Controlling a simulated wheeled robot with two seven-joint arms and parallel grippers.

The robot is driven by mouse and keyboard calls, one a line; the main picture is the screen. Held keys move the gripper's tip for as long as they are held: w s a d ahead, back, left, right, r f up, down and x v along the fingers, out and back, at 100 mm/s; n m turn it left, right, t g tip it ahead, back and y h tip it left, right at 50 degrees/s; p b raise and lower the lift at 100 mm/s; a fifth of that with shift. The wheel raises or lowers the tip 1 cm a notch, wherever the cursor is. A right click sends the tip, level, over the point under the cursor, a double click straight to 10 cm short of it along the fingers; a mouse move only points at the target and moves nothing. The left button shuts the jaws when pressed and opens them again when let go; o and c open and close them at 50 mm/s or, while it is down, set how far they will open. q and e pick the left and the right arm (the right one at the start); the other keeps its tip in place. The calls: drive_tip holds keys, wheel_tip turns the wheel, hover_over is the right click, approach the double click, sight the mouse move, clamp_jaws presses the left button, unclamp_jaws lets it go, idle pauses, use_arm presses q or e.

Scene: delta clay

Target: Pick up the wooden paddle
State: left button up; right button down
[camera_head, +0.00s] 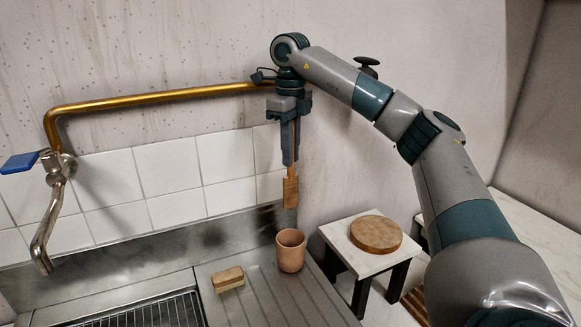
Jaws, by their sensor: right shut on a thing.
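The wooden paddle (291,190) is a small flat brown piece that hangs upright below my right gripper (290,163). My right gripper points straight down and is shut on the paddle's upper end, which the fingers hide. The paddle is in the air, above and behind the clay-coloured cup, and appears clear of the counter. My left gripper is not in view.
A terracotta cup (291,250) and a wooden brush (228,279) stand on the ribbed steel drainboard (262,300). A faucet (52,205) and brass pipe (160,97) are at the left. A small table (345,257) with a round wooden board (376,233) stands at the right.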

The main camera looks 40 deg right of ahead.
sight(291, 175)
wheel_tip(291, 175, up, 7)
drive_tip(key=p, duration=0.1)
drive_tip(key=shift+r, duration=0.2)
idle(0.7)
